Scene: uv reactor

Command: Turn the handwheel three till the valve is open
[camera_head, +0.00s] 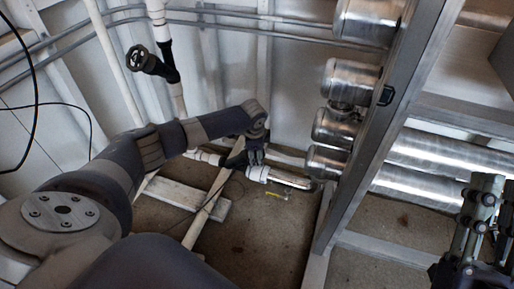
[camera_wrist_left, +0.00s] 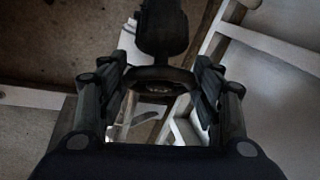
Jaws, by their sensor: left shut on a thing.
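My left arm reaches down to a black valve (camera_head: 236,160) on the white piping low by the wall. My left gripper (camera_head: 256,152) is at this valve, and its fingers hide most of the handwheel. In the left wrist view, the dark handwheel (camera_wrist_left: 160,74) lies between the two fingers of my left gripper (camera_wrist_left: 158,92), which is shut on its rim. The black valve body shows beyond it. I cannot read how far the valve is open. My right gripper (camera_head: 480,215) is at the right edge, away from the valve; its finger opening is unclear.
Another black handwheel (camera_head: 140,58) is on a pipe at upper left. Several steel cylinders (camera_head: 352,80) line a metal frame post (camera_head: 375,120) on the right. White pipes run low near the brown floor (camera_head: 255,225). Thin black cables hang at left.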

